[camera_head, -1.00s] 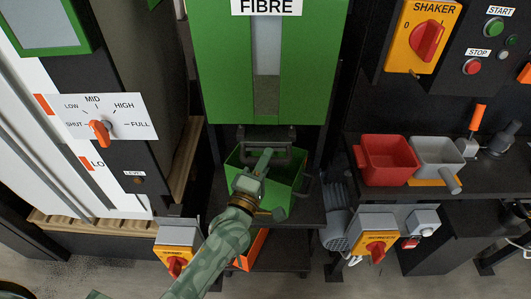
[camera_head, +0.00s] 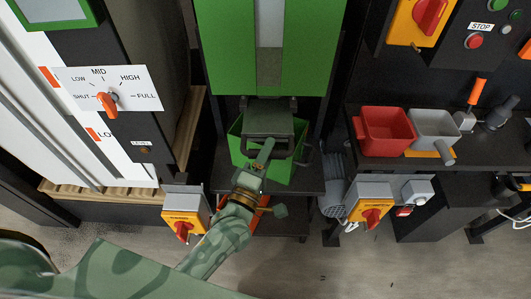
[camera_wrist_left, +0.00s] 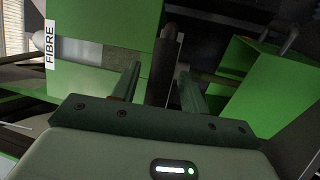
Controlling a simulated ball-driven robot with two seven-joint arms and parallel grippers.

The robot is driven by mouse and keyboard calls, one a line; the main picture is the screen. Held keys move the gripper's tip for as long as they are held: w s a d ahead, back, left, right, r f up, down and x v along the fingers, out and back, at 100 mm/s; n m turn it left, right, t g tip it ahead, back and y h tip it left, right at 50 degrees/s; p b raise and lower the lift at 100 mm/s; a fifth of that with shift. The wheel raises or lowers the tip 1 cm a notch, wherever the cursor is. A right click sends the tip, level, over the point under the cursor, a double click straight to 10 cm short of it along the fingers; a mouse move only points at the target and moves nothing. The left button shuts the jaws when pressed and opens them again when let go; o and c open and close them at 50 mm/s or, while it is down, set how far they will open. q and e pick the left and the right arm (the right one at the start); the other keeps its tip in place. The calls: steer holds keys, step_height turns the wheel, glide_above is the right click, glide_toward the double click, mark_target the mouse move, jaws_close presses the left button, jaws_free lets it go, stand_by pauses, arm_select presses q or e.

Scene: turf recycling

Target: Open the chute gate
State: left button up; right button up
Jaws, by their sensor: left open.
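The chute gate (camera_head: 268,118) is a dark plate under the green fibre hopper (camera_head: 229,50). It stands out toward me from the hopper's lower edge, with a dark bar handle at its front. My left gripper (camera_head: 266,152) is at the handle. In the left wrist view the left gripper (camera_wrist_left: 160,85) is open, with a dark bar (camera_wrist_left: 163,62) between its two fingers. I cannot tell whether the fingers touch it. The arm and gripper hide part of the handle. My right gripper is not in view.
A green bin (camera_head: 283,172) stands below the gate. To the left is a dial panel (camera_head: 135,80) with an orange pointer. Orange switch boxes (camera_head: 186,215) (camera_head: 371,214) flank the arm low down. A red tub (camera_head: 388,135) and grey tub (camera_head: 432,130) sit on the right shelf.

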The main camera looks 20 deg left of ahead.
arm_select(q)
steer(key=v, duration=1.6)
steer(key=shift+s+f, duration=0.1)
steer(key=shift+f, duration=0.05)
steer(key=s+f+m+g+h, duration=0.1)
steer(key=s+f+m+g, duration=0.2)
steer(key=f+m, duration=0.35)
steer(key=s+f+m+g, duration=0.3)
steer(key=f+g, duration=0.1)
steer(key=f, duration=0.6)
steer(key=s+f+m+g+h, duration=0.1)
steer(key=s+f+m+g, duration=0.25)
steer(key=f, duration=0.45)
steer(key=s+a+f+m+g+y, duration=0.2)
steer(key=s+a+f+m+g, duration=0.1)
steer(key=s+f, duration=0.5)
steer(key=s+a+f+m+g+y, duration=0.2)
steer(key=s+a+f+g, duration=0.3)
steer(key=s+a+f, duration=0.3)
steer(key=shift+s+f+m, duration=0.5)
steer(key=shift+f+m, duration=0.2)
steer(key=shift+m, duration=0.1)
steer(key=shift+g, duration=0.25)
